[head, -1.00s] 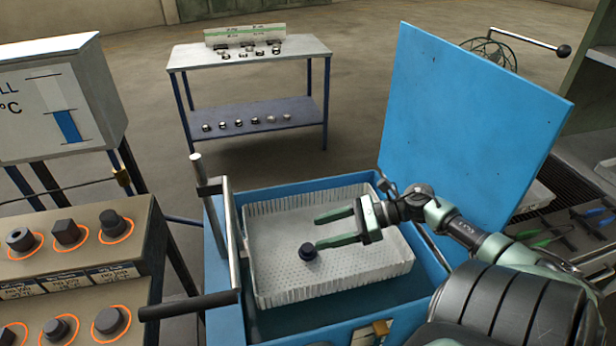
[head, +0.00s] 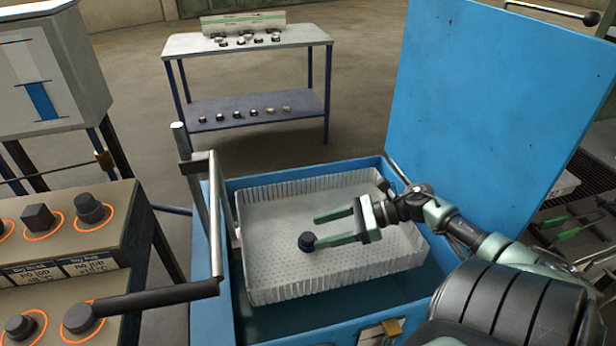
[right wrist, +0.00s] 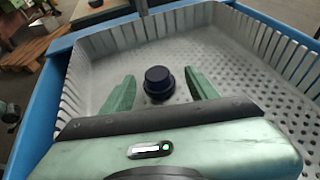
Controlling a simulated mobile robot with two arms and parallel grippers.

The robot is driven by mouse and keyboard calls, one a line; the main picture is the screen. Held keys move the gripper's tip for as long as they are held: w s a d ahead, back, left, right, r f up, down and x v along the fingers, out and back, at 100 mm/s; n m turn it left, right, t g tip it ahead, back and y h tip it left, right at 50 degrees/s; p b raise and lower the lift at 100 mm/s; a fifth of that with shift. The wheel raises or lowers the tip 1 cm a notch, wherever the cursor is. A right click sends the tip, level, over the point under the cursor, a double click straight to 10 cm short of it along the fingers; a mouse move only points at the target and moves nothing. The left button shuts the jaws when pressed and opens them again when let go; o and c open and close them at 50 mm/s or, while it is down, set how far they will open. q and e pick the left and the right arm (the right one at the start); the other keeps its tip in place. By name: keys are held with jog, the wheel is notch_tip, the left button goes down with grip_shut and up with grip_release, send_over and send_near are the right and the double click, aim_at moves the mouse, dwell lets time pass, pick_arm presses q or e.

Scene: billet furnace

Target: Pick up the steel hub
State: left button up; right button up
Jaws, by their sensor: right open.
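A small dark blue-black round hub with a wider base (head: 308,241) stands on the floor of the pale perforated basket (head: 262,291). In the right wrist view the hub (right wrist: 158,83) lies between my right gripper's two green fingers, with a gap showing on each side. My right gripper (head: 319,231) is open and empty, reaching into the basket from the right. In the head view its nearer fingertip overlaps the hub's right edge; I cannot tell whether they touch. My left gripper is not in view.
The basket sits inside a blue tank (head: 297,328) whose blue lid (head: 490,100) stands open at the right. A metal post and black handle (head: 160,298) stand at the left. A table (head: 250,50) stands behind.

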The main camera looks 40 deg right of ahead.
aim_at(300, 240)
jog(key=p+x, duration=0.1)
jog(key=x, duration=0.5)
jog(key=shift+a+f+p, duration=0.1)
jog(key=shift+a+p, duration=0.2)
jog(key=shift+a, duration=0.1)
jog(key=shift+w+a+f, duration=0.25)
jog(key=shift+a+f, duration=0.05)
jog(key=shift+f, duration=0.05)
jog(key=shift+r, duration=0.1)
grip_shut()
